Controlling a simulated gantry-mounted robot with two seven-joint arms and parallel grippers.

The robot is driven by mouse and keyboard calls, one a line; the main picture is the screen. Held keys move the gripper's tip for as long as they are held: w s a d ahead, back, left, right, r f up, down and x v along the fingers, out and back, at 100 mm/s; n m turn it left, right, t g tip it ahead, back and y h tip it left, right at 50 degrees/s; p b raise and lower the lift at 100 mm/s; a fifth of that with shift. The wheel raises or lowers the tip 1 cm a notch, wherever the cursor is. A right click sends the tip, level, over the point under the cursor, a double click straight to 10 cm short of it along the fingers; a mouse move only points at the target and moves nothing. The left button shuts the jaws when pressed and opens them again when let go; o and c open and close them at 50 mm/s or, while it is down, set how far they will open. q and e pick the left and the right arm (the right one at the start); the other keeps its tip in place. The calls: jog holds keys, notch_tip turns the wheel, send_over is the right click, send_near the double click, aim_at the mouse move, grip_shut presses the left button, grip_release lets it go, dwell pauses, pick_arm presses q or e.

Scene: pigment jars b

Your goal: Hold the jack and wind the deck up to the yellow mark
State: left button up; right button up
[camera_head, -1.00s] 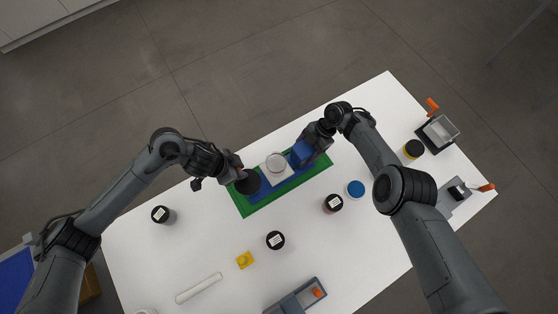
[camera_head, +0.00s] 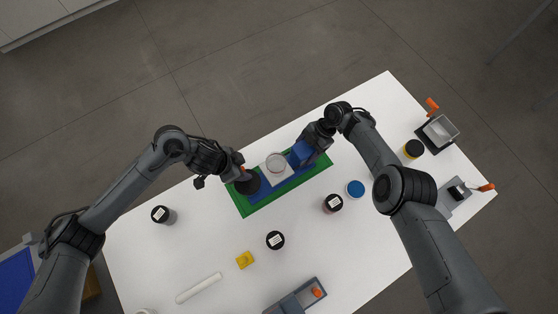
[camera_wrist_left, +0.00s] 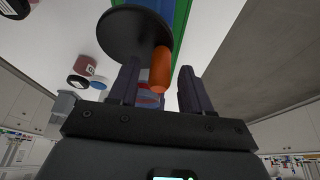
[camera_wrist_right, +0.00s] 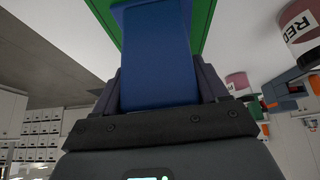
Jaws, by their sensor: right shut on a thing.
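The jack stands on a green mat (camera_head: 250,211); it has a blue body (camera_head: 268,189), a pale deck (camera_head: 287,172) and a dark crank wheel (camera_head: 248,184). The wheel (camera_wrist_left: 128,35) has an orange handle (camera_wrist_left: 160,70), which sits between the fingers of my left gripper (camera_wrist_left: 160,85), with a gap beside it. My left gripper (camera_head: 238,172) is open there. My right gripper (camera_head: 312,148) is shut on the jack's blue upright block (camera_head: 300,153), which fills the gap between its fingers in the right wrist view (camera_wrist_right: 157,60). I cannot make out the yellow mark.
A round pale dish (camera_head: 276,162) is on the deck.

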jog(key=shift+s, duration=0.1)
pick_arm(q)
jog(key=v, duration=1.2)
pick_arm(e)
jog(key=shift+f, duration=0.1)
pick_arm(q)
jog(key=shift+d, duration=0.1)
pick_arm(e)
jog(key=o, duration=1.5)
jog(key=shift+a, duration=0.1)
jog(key=v, duration=1.2)
pick_arm(q)
jog(key=shift+s, duration=0.1)
